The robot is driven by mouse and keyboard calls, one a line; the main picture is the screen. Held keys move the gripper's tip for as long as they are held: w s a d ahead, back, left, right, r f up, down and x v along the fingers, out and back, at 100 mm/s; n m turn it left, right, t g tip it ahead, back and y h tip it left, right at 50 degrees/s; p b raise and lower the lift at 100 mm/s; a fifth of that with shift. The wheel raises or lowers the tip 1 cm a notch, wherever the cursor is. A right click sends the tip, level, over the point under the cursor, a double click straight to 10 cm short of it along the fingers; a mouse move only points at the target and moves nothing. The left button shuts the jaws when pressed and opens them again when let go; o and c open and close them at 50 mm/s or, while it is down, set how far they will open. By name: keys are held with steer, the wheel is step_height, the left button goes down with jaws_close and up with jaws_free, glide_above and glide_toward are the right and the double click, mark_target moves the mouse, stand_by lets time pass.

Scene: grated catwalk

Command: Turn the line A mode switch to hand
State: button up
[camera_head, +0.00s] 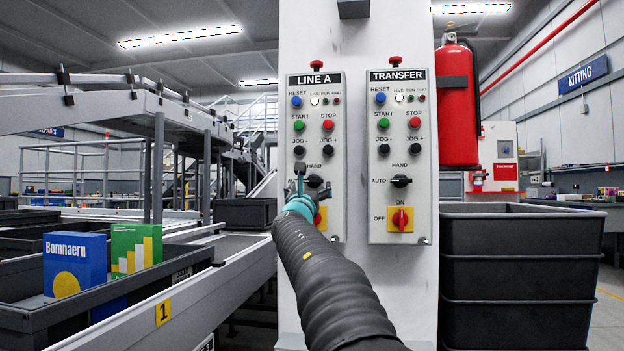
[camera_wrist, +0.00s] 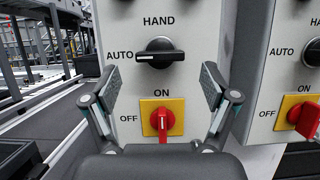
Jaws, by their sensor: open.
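The LINE A panel (camera_head: 335,130) is on the left of the white column. Its black mode switch (camera_head: 314,181) sits below the JOG buttons, partly covered by my gripper in the head view. In the wrist view the mode switch (camera_wrist: 160,53) lies with its handle level and its marked end to the left, at AUTO; HAND is printed above it. My gripper (camera_head: 311,186) is open in front of the panel. In the wrist view my gripper (camera_wrist: 162,85) has its fingers left and right, below the switch's height, with nothing between them.
The similar TRANSFER panel (camera_head: 400,150) is close on the right. A fire extinguisher (camera_head: 458,105) and stacked dark crates (camera_head: 520,270) stand farther right. A conveyor (camera_head: 190,300) runs left.

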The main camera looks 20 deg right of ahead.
mark_target(312, 182)
steer(key=shift+p+x, duration=0.75)
steer(key=shift+x, duration=1.3)
steer(key=c, duration=1.2)
